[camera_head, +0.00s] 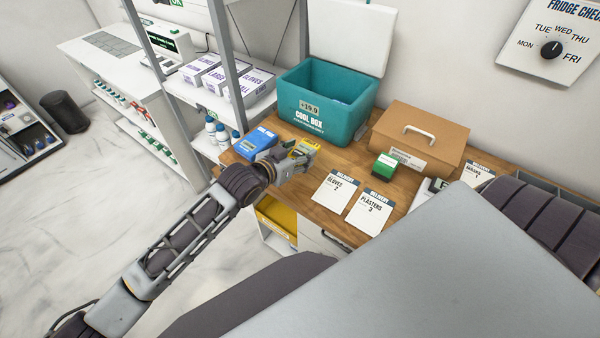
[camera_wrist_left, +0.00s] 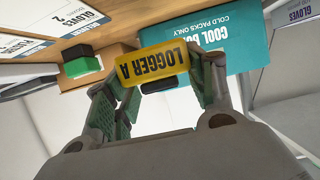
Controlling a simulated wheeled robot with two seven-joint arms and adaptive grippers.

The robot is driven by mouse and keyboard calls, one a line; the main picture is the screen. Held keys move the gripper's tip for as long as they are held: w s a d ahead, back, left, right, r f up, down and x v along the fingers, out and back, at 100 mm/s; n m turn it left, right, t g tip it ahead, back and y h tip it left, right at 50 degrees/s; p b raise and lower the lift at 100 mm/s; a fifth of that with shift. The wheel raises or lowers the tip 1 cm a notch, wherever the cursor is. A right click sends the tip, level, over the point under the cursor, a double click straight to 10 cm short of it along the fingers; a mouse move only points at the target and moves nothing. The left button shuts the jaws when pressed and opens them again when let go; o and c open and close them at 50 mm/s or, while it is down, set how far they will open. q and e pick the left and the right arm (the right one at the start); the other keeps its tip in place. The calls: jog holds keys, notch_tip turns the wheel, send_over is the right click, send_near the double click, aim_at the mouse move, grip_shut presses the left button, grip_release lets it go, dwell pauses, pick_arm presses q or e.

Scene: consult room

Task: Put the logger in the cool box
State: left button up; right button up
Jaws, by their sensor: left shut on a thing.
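The teal cool box (camera_head: 323,110) stands on the wooden table against the wall, its white lid (camera_head: 350,35) raised open. A display on its front reads about +19.0. In the left wrist view the box (camera_wrist_left: 225,45) shows behind the gripper. My left gripper (camera_head: 292,160) is shut on the yellow logger (camera_head: 306,147), in front of the box and outside it. In the left wrist view the logger (camera_wrist_left: 152,65) sits between the fingers, its label reading LOGGER A. I cannot make out my right gripper in either view.
A blue box (camera_head: 256,142) stands just left of the gripper. A green and black block (camera_head: 384,167) and a brown case (camera_head: 420,135) with a handle stand to the right. Delivery cards for gloves (camera_head: 335,188) and plasters (camera_head: 369,211) lie at the table's front. A shelf post (camera_head: 222,60) rises at left.

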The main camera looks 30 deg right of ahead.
aim_at(298, 180)
pick_arm(q)
jog(key=shift+f, duration=1.8)
jog(key=shift+f+p, duration=0.3)
jog(key=shift+f, duration=1.1)
jog(key=shift+f+p, duration=0.35)
jog(key=shift+f, duration=0.45)
jog(key=shift+f, duration=0.3)
jog(key=o, duration=1.1)
jog(key=shift+b, duration=0.35)
